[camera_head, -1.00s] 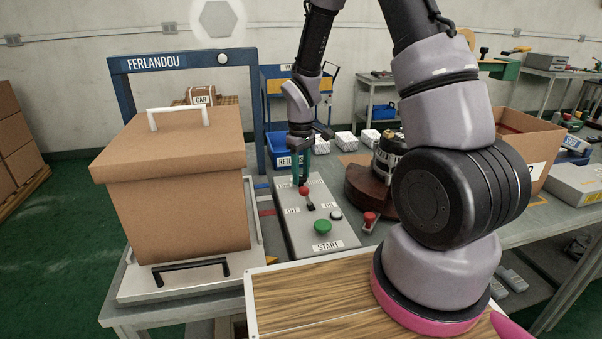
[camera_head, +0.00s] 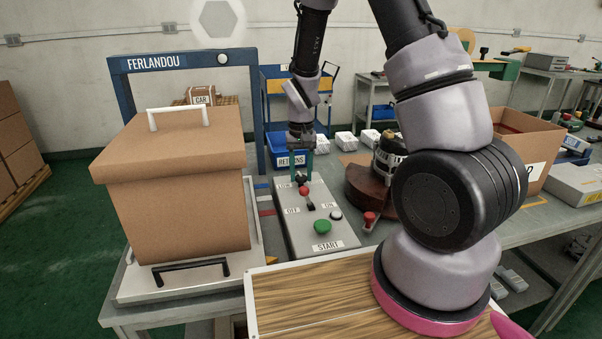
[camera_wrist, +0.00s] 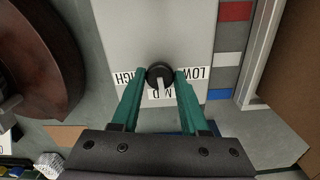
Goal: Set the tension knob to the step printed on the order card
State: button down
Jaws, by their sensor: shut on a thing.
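The black tension knob (camera_wrist: 160,72) is on the light grey control panel (camera_wrist: 150,30). In the wrist view its white pointer lies over the middle of the MED label (camera_wrist: 153,95), hiding the E. The HIGH label (camera_wrist: 127,77) is on the left and the LOW label (camera_wrist: 193,74) on the right. My gripper (camera_wrist: 160,78) is shut on the knob, one green finger on each side. In the head view my gripper (camera_head: 301,172) is at the far end of the panel, around the knob (camera_head: 300,180). I cannot make out an order card.
Nearer on the panel are a red-topped lever (camera_head: 304,191), a white button (camera_head: 335,214) and a green START button (camera_head: 322,227). A lidded cardboard box (camera_head: 180,200) stands close on the left. A brown round fixture (camera_head: 368,185) is on the right. A blue RETURNS bin (camera_head: 290,150) is behind.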

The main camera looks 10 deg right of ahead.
aim_at(301, 176)
jog(key=shift+m, duration=0.5)
jog(key=shift+c, duration=2.1)
grip_release()
notch_tip(301, 176, up, 11)
